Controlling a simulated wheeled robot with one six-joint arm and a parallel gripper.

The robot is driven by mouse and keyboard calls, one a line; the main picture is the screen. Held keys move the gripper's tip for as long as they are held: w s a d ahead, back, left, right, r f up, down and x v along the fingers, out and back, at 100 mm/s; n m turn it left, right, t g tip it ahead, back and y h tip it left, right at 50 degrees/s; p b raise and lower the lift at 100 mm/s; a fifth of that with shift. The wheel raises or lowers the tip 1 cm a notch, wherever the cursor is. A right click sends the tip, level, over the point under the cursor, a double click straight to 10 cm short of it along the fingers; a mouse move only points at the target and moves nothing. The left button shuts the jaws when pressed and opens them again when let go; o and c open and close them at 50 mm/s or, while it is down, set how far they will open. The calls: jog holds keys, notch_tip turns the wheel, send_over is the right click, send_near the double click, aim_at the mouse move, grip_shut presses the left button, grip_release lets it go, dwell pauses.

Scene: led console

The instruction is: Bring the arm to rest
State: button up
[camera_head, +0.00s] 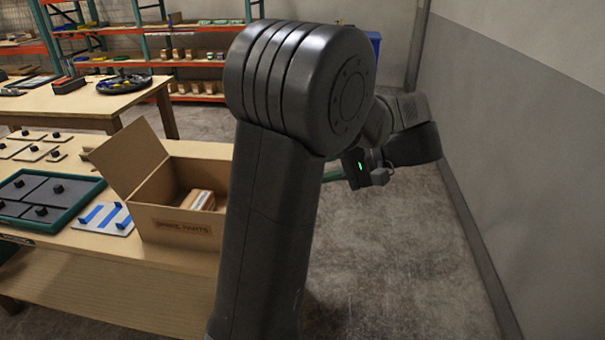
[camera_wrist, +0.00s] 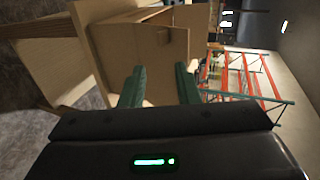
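My gripper shows in the wrist view (camera_wrist: 160,86) with its two green fingers apart and nothing between them. The cardboard box is seen beyond the fingers there. In the head view my large dark arm stands across the middle, bent over at the top. My wrist, with a small green light, hangs to the right of the table, over the floor. The fingers are mostly hidden behind my arm in that view; only a bit of green shows.
An open cardboard box (camera_head: 172,225) marked spare parts stands on the wooden table (camera_head: 120,250) left of my arm. A grey wall (camera_head: 530,150) stands right; floor between is clear.

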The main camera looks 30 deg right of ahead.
dwell(0.4)
jog(key=x, duration=1.2)
jog(key=shift+a+f, duration=0.1)
